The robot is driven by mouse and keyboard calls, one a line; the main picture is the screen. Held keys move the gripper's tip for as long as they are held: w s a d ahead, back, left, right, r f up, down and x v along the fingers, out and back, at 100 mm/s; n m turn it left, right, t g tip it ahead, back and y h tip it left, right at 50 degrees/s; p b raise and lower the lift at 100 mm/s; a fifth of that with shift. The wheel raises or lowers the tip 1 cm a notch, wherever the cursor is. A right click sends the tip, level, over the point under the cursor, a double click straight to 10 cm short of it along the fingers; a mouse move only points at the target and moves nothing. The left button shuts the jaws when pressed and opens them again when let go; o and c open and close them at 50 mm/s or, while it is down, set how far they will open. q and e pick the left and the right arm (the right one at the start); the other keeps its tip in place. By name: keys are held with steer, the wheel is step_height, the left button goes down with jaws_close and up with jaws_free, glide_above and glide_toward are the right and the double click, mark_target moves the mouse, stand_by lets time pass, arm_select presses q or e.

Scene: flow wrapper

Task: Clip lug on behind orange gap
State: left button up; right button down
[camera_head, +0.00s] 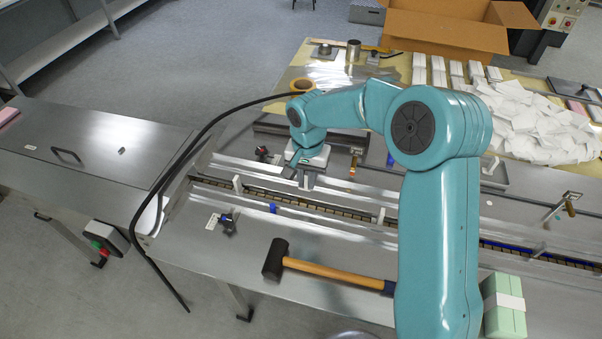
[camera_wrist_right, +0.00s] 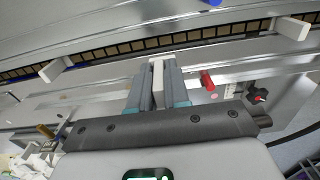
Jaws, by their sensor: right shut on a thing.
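My right gripper (camera_head: 306,180) reaches down over the rail in the middle of the bench. In the right wrist view its fingers (camera_wrist_right: 157,88) are shut on a small white lug (camera_wrist_right: 157,68). The lug is held apart from the chain (camera_wrist_right: 130,45), beside the guide strips. The chain also shows in the head view (camera_head: 330,208). White lugs stand on the chain to either side, one at the left (camera_head: 237,184) and one at the right (camera_head: 381,215). I cannot make out an orange gap in either view. My left gripper is not in view.
A hammer (camera_head: 325,270) lies on the near deck, with a black clamp (camera_head: 228,222) to its left. A green block (camera_head: 504,305) stands at the near right. A red piece (camera_wrist_right: 208,80) lies close beside my fingers. White packets (camera_head: 545,120) are heaped at the back right.

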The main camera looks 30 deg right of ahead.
mark_target(306, 199)
steer(key=shift+s+a+f+b, duration=0.1)
steer(key=shift+f+b, duration=0.2)
steer(key=shift+f, duration=0.1)
step_height(306, 199, down, 7)
steer(key=b, duration=0.4)
steer(key=shift+f, duration=0.1)
steer(key=shift+f+b, duration=0.3)
steer(key=shift+b, duration=0.25)
stand_by(0.9)
steer(key=c, duration=1)
jaws_free()
steer(key=shift+f, duration=0.1)
